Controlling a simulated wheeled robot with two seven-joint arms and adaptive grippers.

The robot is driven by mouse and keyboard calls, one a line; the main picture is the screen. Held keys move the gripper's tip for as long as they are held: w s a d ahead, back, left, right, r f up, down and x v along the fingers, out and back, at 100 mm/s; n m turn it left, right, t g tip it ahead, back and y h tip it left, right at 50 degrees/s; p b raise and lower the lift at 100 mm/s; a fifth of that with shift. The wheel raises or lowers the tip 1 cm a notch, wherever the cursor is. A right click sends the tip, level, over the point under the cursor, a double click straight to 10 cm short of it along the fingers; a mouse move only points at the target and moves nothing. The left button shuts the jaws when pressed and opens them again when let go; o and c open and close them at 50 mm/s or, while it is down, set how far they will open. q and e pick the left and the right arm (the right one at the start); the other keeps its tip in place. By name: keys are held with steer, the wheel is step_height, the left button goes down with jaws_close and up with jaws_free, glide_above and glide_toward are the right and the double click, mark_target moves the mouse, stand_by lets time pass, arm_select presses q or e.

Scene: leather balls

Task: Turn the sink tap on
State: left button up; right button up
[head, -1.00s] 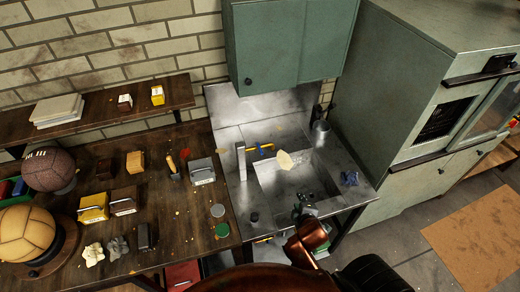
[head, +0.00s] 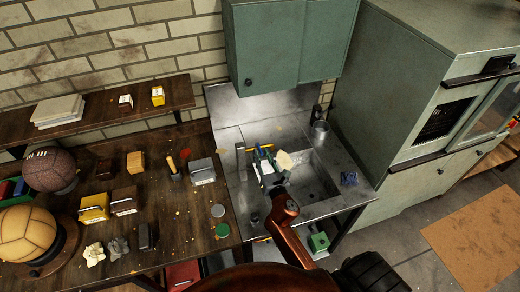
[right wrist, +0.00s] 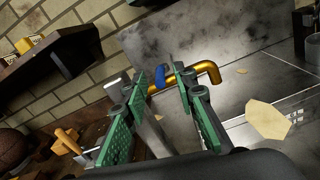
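The sink tap has a brass spout (right wrist: 208,70) and a blue handle (right wrist: 160,77); in the head view the tap (head: 247,150) stands at the back left of the metal sink (head: 316,184). My right gripper (head: 265,155) reaches over the sink's left side to the tap. In the right wrist view its green fingers (right wrist: 160,76) are apart, with the blue handle showing between their tips. I cannot tell whether a finger touches the handle. No water stream shows. My left gripper is not in view.
A pale flat scrap (head: 285,160) lies by the sink, and a blue crumpled thing (head: 349,178) lies on its right rim. A wooden table (head: 165,225) with balls and small boxes is at left. A green cabinet (head: 290,45) hangs above the back.

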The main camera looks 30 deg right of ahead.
mark_target(259, 148)
steer(key=shift+x, duration=1.6)
steer(key=shift+c, duration=0.2)
jaws_close()
